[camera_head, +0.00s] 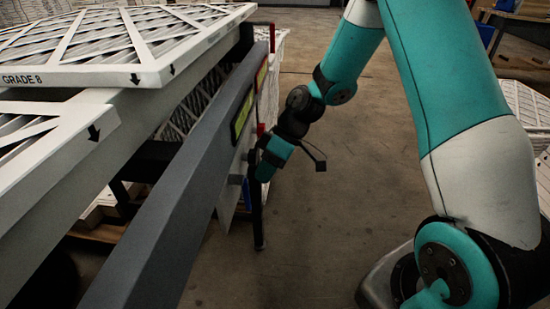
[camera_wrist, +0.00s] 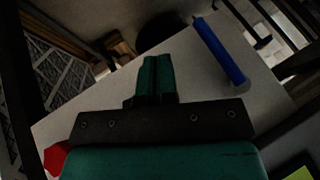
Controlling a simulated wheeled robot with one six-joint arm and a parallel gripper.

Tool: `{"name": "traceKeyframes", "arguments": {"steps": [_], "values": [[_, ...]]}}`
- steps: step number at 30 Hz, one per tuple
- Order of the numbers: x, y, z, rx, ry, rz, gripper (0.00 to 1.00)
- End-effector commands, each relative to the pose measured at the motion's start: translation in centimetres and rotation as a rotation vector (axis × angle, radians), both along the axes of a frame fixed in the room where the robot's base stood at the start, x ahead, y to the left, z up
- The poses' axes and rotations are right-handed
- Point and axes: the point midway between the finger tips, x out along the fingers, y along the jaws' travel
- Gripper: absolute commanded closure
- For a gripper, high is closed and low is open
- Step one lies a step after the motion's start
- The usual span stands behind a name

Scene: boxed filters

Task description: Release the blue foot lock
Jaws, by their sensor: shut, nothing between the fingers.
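The blue foot lock shows in the wrist view as a long blue bar (camera_wrist: 220,50) lying slanted across a pale panel (camera_wrist: 190,80). My gripper (camera_wrist: 156,62) is shut and empty, its two teal fingers together, left of the bar and apart from it in the picture. In the head view my gripper (camera_head: 264,176) points down at the far end of the grey rail, beside a dark upright leg. A small blue patch (camera_head: 248,193) shows behind that leg, mostly hidden. I cannot tell whether it is the same blue bar.
The dark grey rail (camera_head: 165,210) runs along the left, with yellow-green labels. White-framed filters (camera_head: 120,45) lie above and beyond it. A red part (camera_wrist: 55,158) shows at lower left in the wrist view. The concrete floor (camera_head: 320,220) right of the rail is clear.

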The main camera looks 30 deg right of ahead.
Motion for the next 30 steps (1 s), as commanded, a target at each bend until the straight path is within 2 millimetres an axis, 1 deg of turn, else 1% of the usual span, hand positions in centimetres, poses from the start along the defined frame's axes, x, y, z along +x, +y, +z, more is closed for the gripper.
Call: {"name": "traceKeyframes", "arguments": {"steps": [1, 2, 6, 10, 15, 30], "values": [[-0.1, 0.7, -1.1, 0.001, 0.003, 0.003, 1.00], [-0.2, 1.1, -1.6, 0.000, 0.004, 0.003, 1.00], [-1.7, 2.6, -1.2, -0.001, 0.000, 0.001, 1.00], [-2.5, 3.5, -1.3, -0.001, 0.001, 0.000, 1.00], [-2.8, 3.8, -1.2, -0.001, 0.000, 0.000, 1.00], [-2.9, 3.8, -1.2, 0.019, 0.027, -0.003, 1.00]]}}
